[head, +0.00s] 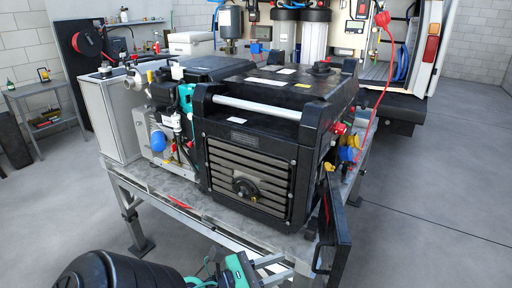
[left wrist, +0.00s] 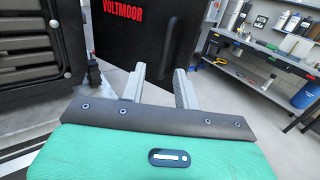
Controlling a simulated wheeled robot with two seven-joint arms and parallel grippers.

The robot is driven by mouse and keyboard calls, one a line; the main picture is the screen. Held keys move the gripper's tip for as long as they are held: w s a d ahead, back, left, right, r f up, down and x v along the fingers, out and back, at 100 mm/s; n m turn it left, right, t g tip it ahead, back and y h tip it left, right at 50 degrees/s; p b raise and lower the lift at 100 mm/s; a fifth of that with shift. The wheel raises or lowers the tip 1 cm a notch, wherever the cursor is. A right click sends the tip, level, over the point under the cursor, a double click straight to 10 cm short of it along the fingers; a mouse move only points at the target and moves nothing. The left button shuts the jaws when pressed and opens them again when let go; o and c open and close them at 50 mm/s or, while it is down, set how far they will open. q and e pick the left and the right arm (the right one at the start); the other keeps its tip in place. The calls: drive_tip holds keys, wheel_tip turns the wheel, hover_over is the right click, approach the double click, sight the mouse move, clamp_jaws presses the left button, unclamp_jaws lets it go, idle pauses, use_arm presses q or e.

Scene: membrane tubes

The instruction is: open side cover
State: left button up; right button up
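The side cover (head: 341,230) is a black panel. It stands swung out from the right front corner of the black machine (head: 247,165), with a handle (head: 321,262) near its lower left edge. In the left wrist view the cover (left wrist: 128,42) shows red VOLTMOOR lettering and a dark upright handle (left wrist: 171,35). My left gripper (head: 290,266) is left of the cover's lower part. In its wrist view the two grey fingers (left wrist: 158,78) are spread apart below the cover, with nothing visible clasped between them. Contact with the cover cannot be told. My right gripper is not in view.
The machine stands on a grey metal table (head: 180,203), with hoses and coloured fittings around it. A red cable (head: 377,100) hangs at the right. An open van (head: 430,60) stands behind. The floor (head: 430,220) to the right is clear. A stocked shelf (left wrist: 265,65) shows in the wrist view.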

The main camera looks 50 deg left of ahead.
use_arm(q)
drive_tip(key=shift+v, duration=2.5)
drive_tip(key=shift+f, duration=0.1)
